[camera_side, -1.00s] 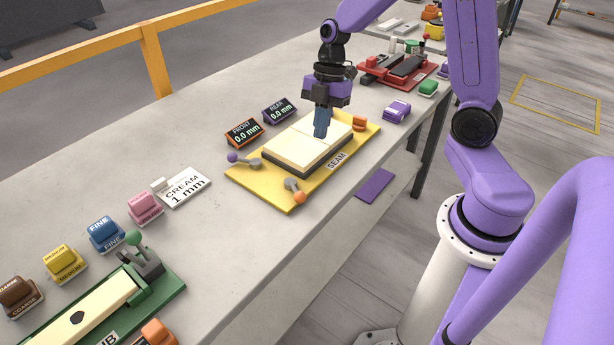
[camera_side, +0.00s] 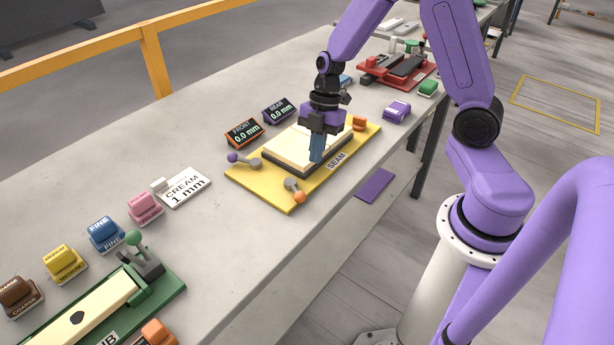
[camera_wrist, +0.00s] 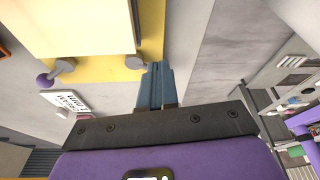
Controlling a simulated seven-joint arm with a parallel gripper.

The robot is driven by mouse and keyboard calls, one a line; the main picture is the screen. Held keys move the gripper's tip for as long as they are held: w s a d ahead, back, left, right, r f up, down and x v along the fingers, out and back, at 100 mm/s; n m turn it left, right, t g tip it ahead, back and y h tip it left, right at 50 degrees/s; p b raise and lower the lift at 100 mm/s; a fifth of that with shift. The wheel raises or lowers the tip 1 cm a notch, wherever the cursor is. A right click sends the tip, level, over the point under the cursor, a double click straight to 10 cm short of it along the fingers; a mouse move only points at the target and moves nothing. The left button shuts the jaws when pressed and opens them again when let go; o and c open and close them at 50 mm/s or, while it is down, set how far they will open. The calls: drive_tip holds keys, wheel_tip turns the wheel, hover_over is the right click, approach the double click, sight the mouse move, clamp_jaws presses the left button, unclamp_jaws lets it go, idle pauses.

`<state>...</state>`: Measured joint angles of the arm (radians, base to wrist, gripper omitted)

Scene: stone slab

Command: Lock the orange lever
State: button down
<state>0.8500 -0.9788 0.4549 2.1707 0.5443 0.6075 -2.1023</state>
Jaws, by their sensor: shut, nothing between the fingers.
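The orange lever (camera_side: 299,197) has a grey pivot and an orange knob, at the near corner of the yellow base plate (camera_side: 262,187). In the wrist view its grey pivot (camera_wrist: 135,62) shows just left of my fingertips; the orange knob is not visible there. My gripper (camera_side: 315,161) is shut and empty, with blue fingers pointing down. In the side view it appears over the near long edge of the cream slab (camera_side: 290,148), up and right of the lever. Its shut fingers also show in the wrist view (camera_wrist: 156,68). I cannot tell its exact height.
A purple-knobbed lever (camera_side: 240,159) sits at the plate's left corner. An orange block (camera_side: 359,123) is at its right end. Two displays, FRONT (camera_side: 244,133) and REAR (camera_side: 279,110), stand behind and read 0.0 mm.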

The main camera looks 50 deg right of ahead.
sight(295, 189)
drive_tip(key=x, duration=0.4)
drive_tip(key=shift+s+a, duration=0.1)
drive_tip(key=shift+a, duration=0.15)
drive_tip(key=shift+s+a+f, duration=0.1)
drive_tip(key=shift+s+a, duration=0.1)
drive_tip(key=shift+a, duration=0.8)
drive_tip(key=shift+s+a+f, duration=0.1)
drive_tip(key=shift+a+f, duration=0.05)
drive_tip(key=shift+a, duration=0.5)
drive_tip(key=shift+a+m, duration=0.3)
drive_tip(key=shift+m, duration=0.4)
drive_tip(key=a+m+t, duration=0.1)
drive_tip(key=m, duration=0.1)
drive_tip(key=shift+m, duration=0.3)
drive_tip(key=m, duration=0.1)
drive_tip(key=a+m+t, duration=0.1)
drive_tip(key=m, duration=0.1)
drive_tip(key=shift+w+a+m, duration=0.25)
drive_tip(key=shift+w+m, duration=0.05)
drive_tip(key=shift+w, duration=0.05)
drive_tip(key=shift+w+a, duration=0.75)
drive_tip(key=shift+w, duration=0.05)
drive_tip(key=shift+s, duration=0.1)
